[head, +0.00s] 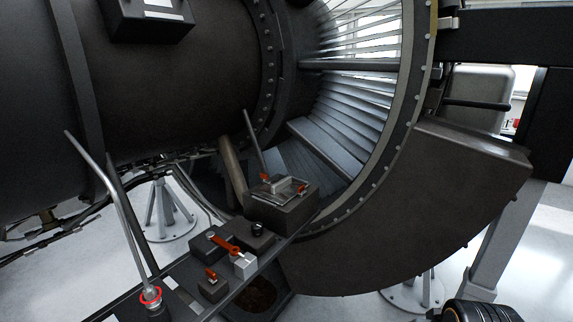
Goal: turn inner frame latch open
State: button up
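A dark box (283,205) with a silver plate (282,187) on top carries two small red latches, one at the left (265,177) and one at the right (301,188). A red lever (222,243) lies across a lower dark block (211,245), its end by a pale block (244,264). A small red handle (211,273) sits on another dark block (212,289). I cannot tell which of these is the inner frame latch, nor its exact turn. My gripper is not recognisable in the head view, and nothing is seen touching the latches.
The large dark engine casing (180,65) and bladed fan duct (345,120) stand behind. A long grey rod (122,220) rises from a red-ringed base (151,295) at left. A curved dark cowl (420,205) fills the right. A black ribbed cylinder (480,311) shows at the bottom right.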

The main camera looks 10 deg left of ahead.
aim_at(264, 177)
jog(key=u, duration=0.3)
jog(key=i, duration=0.7)
jog(key=u, duration=0.65)
